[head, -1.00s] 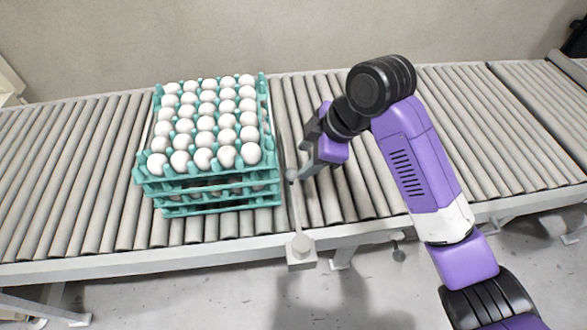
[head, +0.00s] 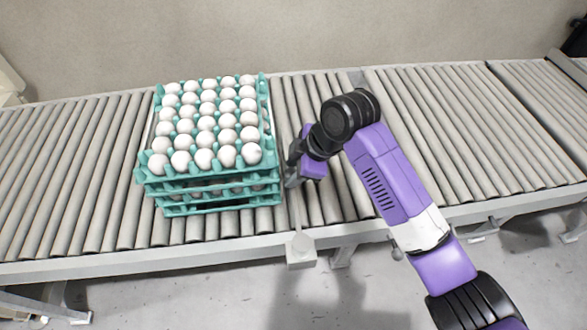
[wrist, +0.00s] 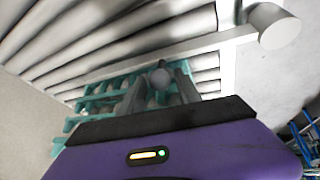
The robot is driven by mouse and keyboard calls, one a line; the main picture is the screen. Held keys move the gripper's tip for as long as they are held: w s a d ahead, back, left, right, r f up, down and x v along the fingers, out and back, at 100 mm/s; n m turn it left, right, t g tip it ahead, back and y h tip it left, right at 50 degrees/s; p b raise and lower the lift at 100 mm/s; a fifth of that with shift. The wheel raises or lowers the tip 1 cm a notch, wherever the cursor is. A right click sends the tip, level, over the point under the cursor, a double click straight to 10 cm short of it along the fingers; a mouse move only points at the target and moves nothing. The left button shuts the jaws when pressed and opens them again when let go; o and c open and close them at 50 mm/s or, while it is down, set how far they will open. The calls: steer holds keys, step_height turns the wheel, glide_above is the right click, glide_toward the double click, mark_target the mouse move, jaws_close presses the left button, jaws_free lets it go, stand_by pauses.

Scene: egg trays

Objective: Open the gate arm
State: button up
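The gate arm (head: 297,215) is a thin grey bar that reaches from a pivot block (head: 300,250) at the conveyor's front edge across the rollers, just right of the egg stack. In the wrist view the bar (wrist: 200,46) runs from a round pivot (wrist: 273,25) at upper right. My gripper (head: 291,180) is at the bar's far part, low over the rollers. In the wrist view a grey round knob (wrist: 159,78) sits between the two spread fingers of my gripper (wrist: 160,86). I see no clear grip on it. The fingers partly hide the knob's base.
A stack of teal egg trays (head: 215,190) full of white eggs stands on the roller conveyor (head: 80,170), close left of the gate arm. The rollers right of my arm are clear. A wall stands behind the conveyor.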

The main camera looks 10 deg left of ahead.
jaws_close()
stand_by(1.2)
